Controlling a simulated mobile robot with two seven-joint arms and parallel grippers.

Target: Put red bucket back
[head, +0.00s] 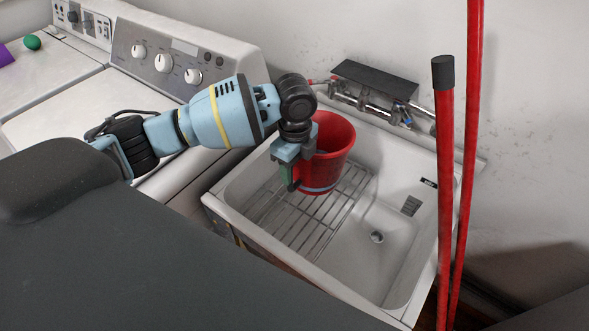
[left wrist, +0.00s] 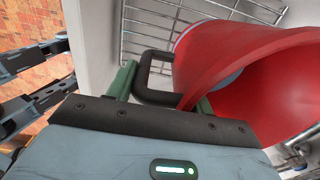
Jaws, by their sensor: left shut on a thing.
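The red bucket (head: 331,150) is over the left part of the white utility tub, above the wire rack, with its open top facing up and slightly tilted. My left gripper (head: 291,176) is at the bucket's left side. In the left wrist view the red bucket (left wrist: 240,75) fills the right side, and a dark handle (left wrist: 155,92) sits between the green fingers of my left gripper (left wrist: 160,90), which is shut on it. I cannot tell whether the bucket's base touches the rack.
The tub (head: 335,268) has a wire rack (head: 312,226) on its left and a drain (head: 377,237) on its right. A faucet (head: 369,101) under a dark shelf (head: 375,82) is behind. Red poles (head: 446,180) stand at the right. Washing machines (head: 150,95) stand left.

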